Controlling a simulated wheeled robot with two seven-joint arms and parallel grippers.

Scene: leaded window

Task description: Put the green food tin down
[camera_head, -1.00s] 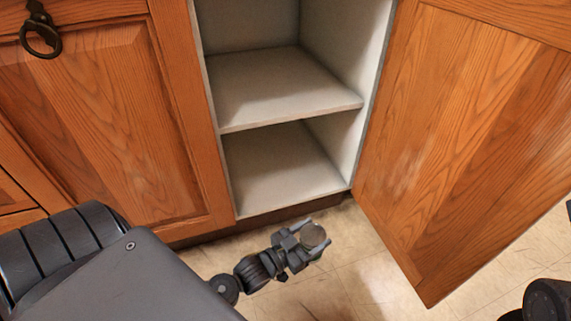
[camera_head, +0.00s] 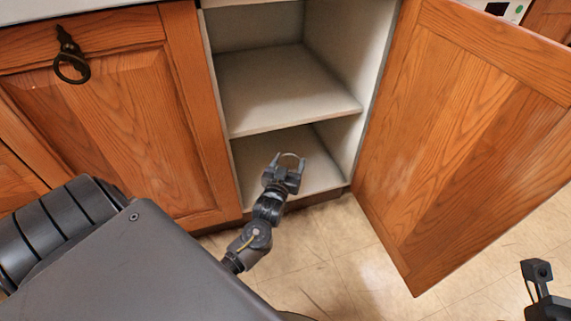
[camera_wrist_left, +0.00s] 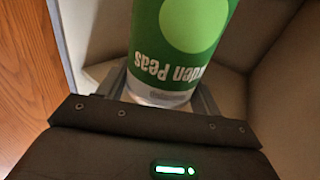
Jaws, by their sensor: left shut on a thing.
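The green food tin (camera_wrist_left: 185,40) fills the upper middle of the left wrist view, with a pale green disc and upside-down "Peas" lettering. It stands between the two fingers of my left gripper (camera_head: 289,168), which is shut on it. In the head view only a pale rim of the tin (camera_head: 292,155) shows, and its green side is hidden. The gripper is at the front of the open cabinet's lower compartment (camera_head: 322,172), in front of its floor. I cannot tell whether the tin touches that floor. My right gripper (camera_head: 538,278) shows partly at the lower right.
A bare middle shelf (camera_head: 285,90) lies above the lower compartment. The open wooden door (camera_head: 460,130) bounds the right side, and a closed cabinet door (camera_head: 140,140) the left. The visible lower compartment floor around the gripper looks empty.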

